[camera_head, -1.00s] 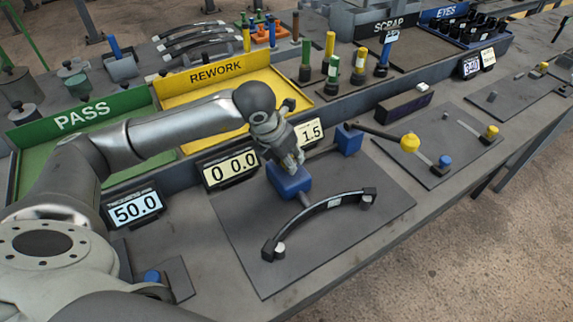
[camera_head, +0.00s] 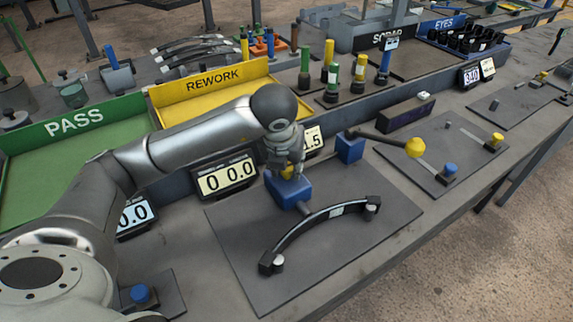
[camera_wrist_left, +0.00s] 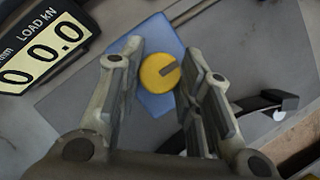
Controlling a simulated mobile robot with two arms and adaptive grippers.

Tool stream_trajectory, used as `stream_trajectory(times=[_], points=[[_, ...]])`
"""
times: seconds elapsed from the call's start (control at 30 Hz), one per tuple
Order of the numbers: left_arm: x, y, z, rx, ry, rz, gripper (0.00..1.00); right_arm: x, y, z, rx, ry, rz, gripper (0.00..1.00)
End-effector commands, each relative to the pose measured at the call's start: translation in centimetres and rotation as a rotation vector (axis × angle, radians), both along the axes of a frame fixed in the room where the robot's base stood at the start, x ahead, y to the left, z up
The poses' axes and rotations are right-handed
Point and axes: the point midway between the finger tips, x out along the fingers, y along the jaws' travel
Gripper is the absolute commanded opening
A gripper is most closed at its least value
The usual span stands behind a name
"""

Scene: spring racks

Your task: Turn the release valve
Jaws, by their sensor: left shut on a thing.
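The release valve is a round yellow knob with a dark slot or pointer mark (camera_wrist_left: 154,72), on top of a blue block (camera_head: 291,196). In the head view only a little of the yellow shows under the fingers. My left gripper (camera_head: 287,174) points down from above the block. In the left wrist view its two fingers stand on either side of the knob, shut on it. My right gripper is in neither view.
A dark curved spring (camera_head: 318,222) lies between pins on the plate in front of the block. A "0 0.0" load display (camera_head: 225,179) stands behind left. A blue button (camera_head: 141,294) is at the near left.

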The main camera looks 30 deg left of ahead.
Motion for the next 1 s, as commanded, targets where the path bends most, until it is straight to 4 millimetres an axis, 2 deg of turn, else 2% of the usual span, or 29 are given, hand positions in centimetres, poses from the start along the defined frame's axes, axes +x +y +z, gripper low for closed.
stream_trajectory(times=[0.27, 0.3, 0.43, 0.77, 0.87, 1.0], points=[[0.1, 0.1, 0.1, -0.001, -0.002, 0.004, 0.09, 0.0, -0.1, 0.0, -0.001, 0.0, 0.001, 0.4], [0.1, 0.1, 0.1, -0.001, -0.002, 0.004, 0.37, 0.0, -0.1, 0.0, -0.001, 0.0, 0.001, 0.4], [0.1, 0.1, 0.1, -0.001, -0.002, 0.003, 0.53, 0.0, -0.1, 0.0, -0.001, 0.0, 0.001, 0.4], [0.0, 0.0, 0.1, 0.0, -0.001, 0.001, 0.54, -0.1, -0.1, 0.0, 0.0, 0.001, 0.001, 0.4], [-0.2, -0.1, 0.8, -0.002, -0.003, 0.0, 0.54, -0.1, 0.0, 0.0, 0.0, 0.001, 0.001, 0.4], [-1.0, -0.3, 2.9, -0.001, -0.005, -0.002, 0.54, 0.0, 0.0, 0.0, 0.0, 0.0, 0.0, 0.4]])
